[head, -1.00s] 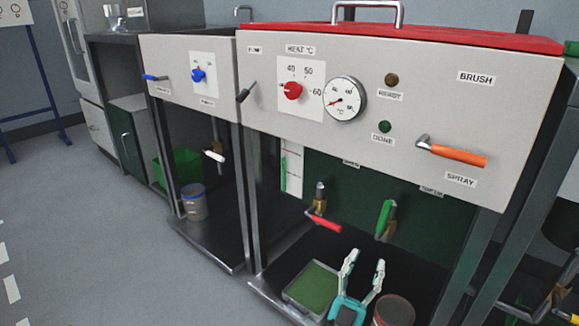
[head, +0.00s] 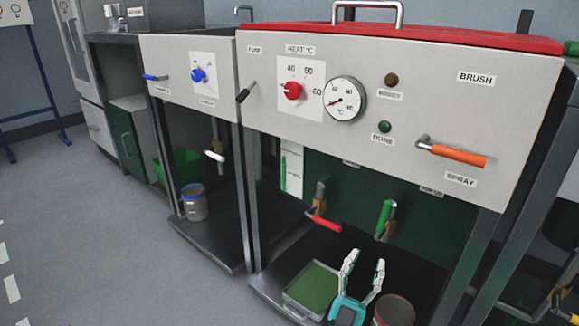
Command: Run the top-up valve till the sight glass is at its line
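The sight glass (head: 284,172) is a narrow green strip on a white panel inside the wash cabinet, under the control front; its line and level are too small to tell. To its right hang a valve with a red lever (head: 325,223) and a valve with a green lever (head: 385,215). The red lever slants down to the right; the green lever stands nearly upright. Their small labels are unreadable, so I cannot tell which is the top-up valve. My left gripper (head: 364,268) is open and empty, fingers pointing up, below and apart from both levers. My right gripper is out of view.
A tray with a green bottom (head: 315,285) and a round dark-topped can (head: 394,310) flank my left gripper. Above are the control front (head: 300,140) with a dial gauge (head: 345,99) and an orange-handled SPRAY lever (head: 457,155).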

